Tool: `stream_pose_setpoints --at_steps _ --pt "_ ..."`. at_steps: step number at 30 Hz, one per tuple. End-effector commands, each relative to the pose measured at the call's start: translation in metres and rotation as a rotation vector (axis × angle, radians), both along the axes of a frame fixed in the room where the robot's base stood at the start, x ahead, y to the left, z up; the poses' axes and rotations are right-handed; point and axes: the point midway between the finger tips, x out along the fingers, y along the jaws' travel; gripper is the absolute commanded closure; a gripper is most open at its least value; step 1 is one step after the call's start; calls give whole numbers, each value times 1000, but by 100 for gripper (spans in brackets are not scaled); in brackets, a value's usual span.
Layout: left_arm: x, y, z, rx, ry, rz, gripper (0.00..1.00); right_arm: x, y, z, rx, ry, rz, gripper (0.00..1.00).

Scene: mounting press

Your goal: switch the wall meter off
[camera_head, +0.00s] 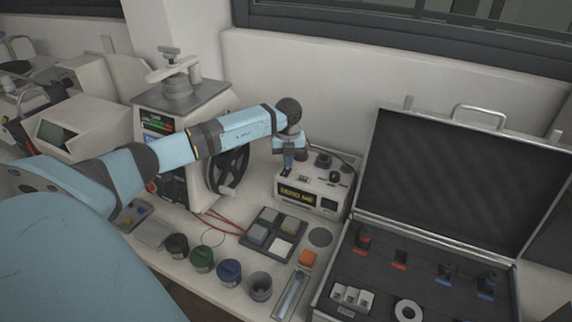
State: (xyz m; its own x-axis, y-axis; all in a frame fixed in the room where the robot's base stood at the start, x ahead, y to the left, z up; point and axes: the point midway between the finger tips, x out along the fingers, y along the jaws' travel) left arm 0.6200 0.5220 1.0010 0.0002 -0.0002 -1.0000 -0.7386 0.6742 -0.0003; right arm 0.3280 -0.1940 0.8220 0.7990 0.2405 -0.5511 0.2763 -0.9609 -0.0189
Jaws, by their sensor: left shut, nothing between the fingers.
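A white box-shaped meter (318,203) with a lit yellow readout on its front stands on the bench against the wall. Its top carries dark knobs and a small green part, and a black cable runs behind it. My left arm reaches in from the left, and my left gripper (289,166) points down over the left part of the meter's top. The gripper is shut with nothing in it. Whether its tips touch the meter or a switch is too small to tell. My right gripper is not in view.
A press (176,118) with a dark handwheel stands left of the meter. An open black case (462,190) fills the right.

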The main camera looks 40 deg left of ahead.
Motion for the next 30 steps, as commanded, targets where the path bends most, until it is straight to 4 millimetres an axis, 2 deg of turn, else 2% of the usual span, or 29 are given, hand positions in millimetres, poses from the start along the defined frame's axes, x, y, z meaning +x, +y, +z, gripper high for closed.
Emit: stream_pose_setpoints --at_steps 30 --pt "0 0 -14 0 1 0 100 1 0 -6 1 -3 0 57"
